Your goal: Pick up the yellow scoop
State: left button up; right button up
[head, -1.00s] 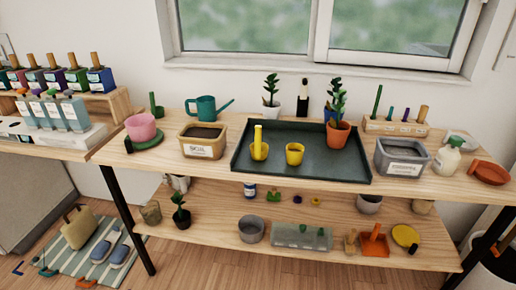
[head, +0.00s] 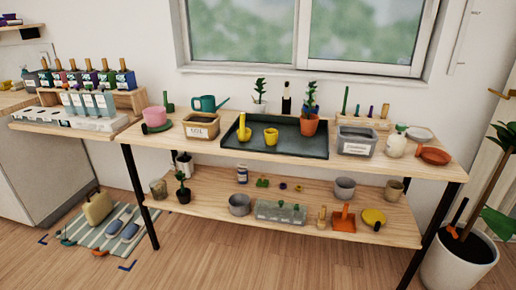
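The yellow scoop (head: 243,133) is on the dark tray (head: 300,147), toward its left side, with its handle pointing up. A small yellow pot (head: 271,137) stands on the tray just right of it, a little apart. The tray lies on the upper top of a wooden potting table (head: 350,165). Neither of my grippers shows in the head view.
A soil bin (head: 201,131) stands left of the tray, a grey bin (head: 355,146) right of it. A terracotta pot with a plant (head: 309,127) is on the tray. A large potted plant (head: 458,260) flanks the table's right end. Open wooden floor (head: 230,262) lies in front.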

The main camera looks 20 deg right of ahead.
aim_at(244, 134)
jog(key=u, duration=0.85)
jog(key=i, duration=1.5)
jog(key=z, duration=0.4)
